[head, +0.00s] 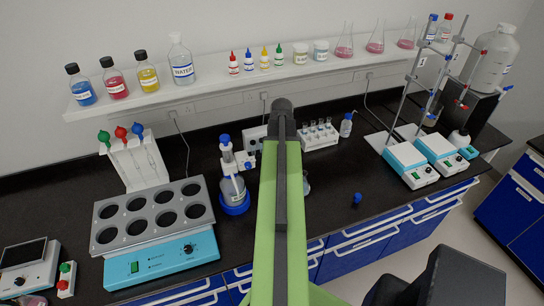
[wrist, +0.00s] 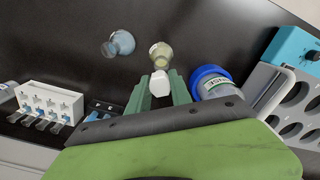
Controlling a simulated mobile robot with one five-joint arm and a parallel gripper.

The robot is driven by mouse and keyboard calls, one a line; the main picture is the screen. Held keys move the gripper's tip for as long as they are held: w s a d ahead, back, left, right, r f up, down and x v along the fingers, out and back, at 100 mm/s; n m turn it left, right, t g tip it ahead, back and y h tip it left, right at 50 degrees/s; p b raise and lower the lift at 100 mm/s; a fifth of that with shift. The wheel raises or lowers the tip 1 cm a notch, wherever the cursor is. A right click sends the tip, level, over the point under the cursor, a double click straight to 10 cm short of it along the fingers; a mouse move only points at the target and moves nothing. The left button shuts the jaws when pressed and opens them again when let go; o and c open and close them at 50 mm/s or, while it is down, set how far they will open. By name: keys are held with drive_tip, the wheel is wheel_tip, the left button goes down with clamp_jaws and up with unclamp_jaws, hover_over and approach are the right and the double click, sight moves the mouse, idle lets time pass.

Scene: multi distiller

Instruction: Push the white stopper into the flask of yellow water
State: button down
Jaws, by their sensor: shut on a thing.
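In the wrist view my gripper (wrist: 160,90) has its two green fingers shut on the white stopper (wrist: 159,82). The flask of yellow water (wrist: 161,55) stands upright on the black bench just beyond the stopper, nearly in line with the fingers. I cannot tell whether the stopper touches the flask's mouth. In the head view my green arm hides the gripper, the stopper and the yellow flask.
A flask with bluish liquid (wrist: 120,43) stands close to the left in the wrist view. A blue-ringed flask (wrist: 212,80) stands close on the right. A white tube rack (head: 320,139) and a teal heating block (head: 160,262) flank the area. Bench at front right is mostly clear.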

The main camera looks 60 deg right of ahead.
drive_tip(key=shift+w+f+b, duration=0.15)
drive_tip(key=shift+f+b, duration=0.25)
drive_tip(key=shift+f, duration=0.05)
wheel_tip(320, 180, down, 4)
drive_tip(key=b, duration=0.4)
drive_tip(key=shift+f+b, duration=0.25)
drive_tip(key=shift+b, duration=0.05)
drive_tip(key=shift+f+b, duration=0.9)
drive_tip(key=shift+f, duration=0.05)
idle(0.6)
drive_tip(key=c, duration=1.1)
unclamp_jaws()
drive_tip(key=shift+r, duration=0.1)
wheel_tip(320, 180, up, 17)
drive_tip(key=p, duration=1.7)
drive_tip(key=shift+a+r+p, duration=0.1)
drive_tip(key=shift+r+p, duration=0.1)
drive_tip(key=shift+p, duration=0.15)
drive_tip(key=shift+f, duration=0.1)
